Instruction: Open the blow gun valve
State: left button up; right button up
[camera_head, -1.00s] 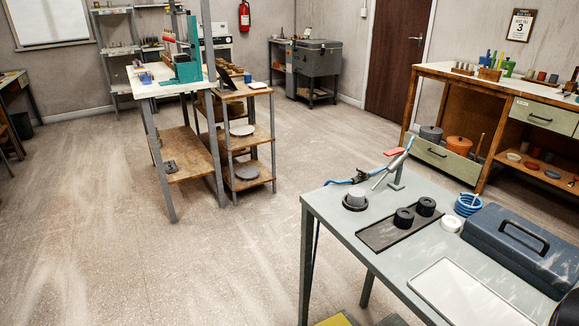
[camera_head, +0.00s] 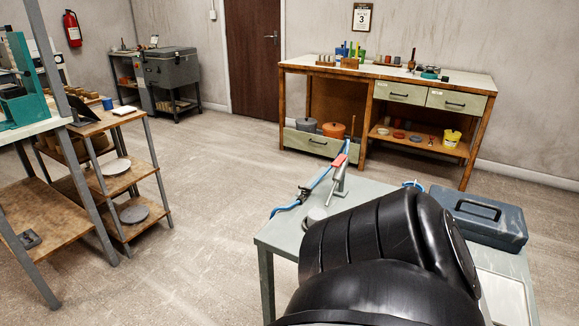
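The blow gun (camera_head: 340,178) stands at the back left part of the grey table, a grey metal body on a stand with a red lever on top. A blue hose (camera_head: 298,204) runs from it toward the table's left edge, with a small dark fitting (camera_head: 305,191) on the hose. Whether that fitting is the valve I cannot tell. A black link of my own arm fills the lower middle of the view and covers much of the table. Neither of my grippers is in view.
The grey table (camera_head: 274,240) carries a blue-grey toolbox (camera_head: 480,219) at the right and a white tray (camera_head: 505,294) in front of it. A wooden workbench (camera_head: 468,84) stands against the back wall. Open floor lies left of the table.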

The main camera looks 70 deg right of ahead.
aim_at(305, 189)
jog(key=z, duration=2.1)
